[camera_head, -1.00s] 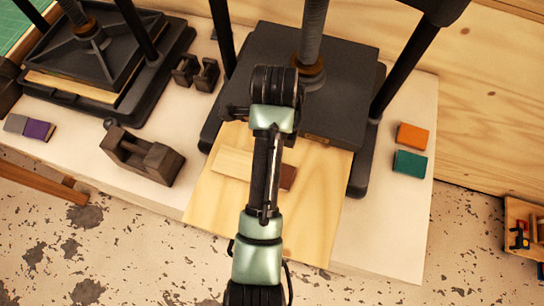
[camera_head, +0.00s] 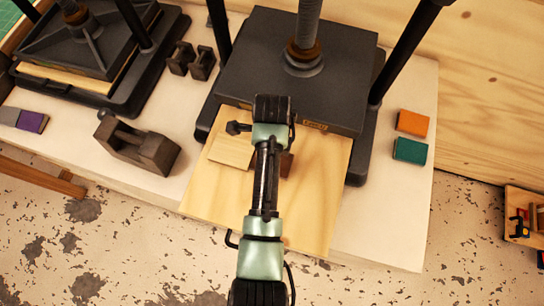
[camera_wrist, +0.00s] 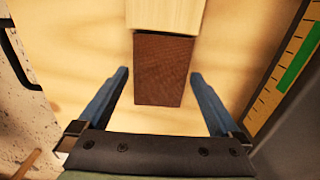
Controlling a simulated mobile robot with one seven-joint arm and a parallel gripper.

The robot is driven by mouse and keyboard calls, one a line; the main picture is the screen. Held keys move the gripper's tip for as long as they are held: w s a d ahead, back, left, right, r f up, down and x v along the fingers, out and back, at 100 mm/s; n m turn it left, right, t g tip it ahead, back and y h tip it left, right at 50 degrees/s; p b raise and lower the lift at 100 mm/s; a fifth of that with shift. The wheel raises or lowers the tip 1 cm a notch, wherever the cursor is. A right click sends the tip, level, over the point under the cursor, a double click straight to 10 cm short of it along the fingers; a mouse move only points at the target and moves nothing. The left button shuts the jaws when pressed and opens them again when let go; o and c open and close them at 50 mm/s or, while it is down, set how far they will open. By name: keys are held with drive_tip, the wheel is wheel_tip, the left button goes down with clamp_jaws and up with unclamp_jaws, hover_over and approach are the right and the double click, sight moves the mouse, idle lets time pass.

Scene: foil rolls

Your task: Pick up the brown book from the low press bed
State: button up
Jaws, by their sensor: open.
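The brown book (camera_wrist: 163,70) lies on the pale wooden bed (camera_wrist: 60,50) in the wrist view, its dark cover facing up. In the head view it shows only as a small part (camera_head: 286,164) beside my arm, on the bed (camera_head: 310,200) jutting out from under a black press. A pale wooden block (camera_wrist: 165,14) lies against the book's far end; it also shows in the head view (camera_head: 230,152). My gripper (camera_wrist: 160,75) is open, with one blue finger on each side of the book and a gap on both sides. My arm hides the gripper in the head view.
The black press plate (camera_head: 295,70) stands just behind the bed, with posts either side. An orange book (camera_head: 412,122) and a green book (camera_head: 410,150) lie right. A dark metal weight (camera_head: 135,145) and a purple-grey book (camera_head: 28,120) are left, near a second press (camera_head: 90,50).

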drive_tip(key=shift+f, duration=0.3)
drive_tip(key=c, duration=1.2)
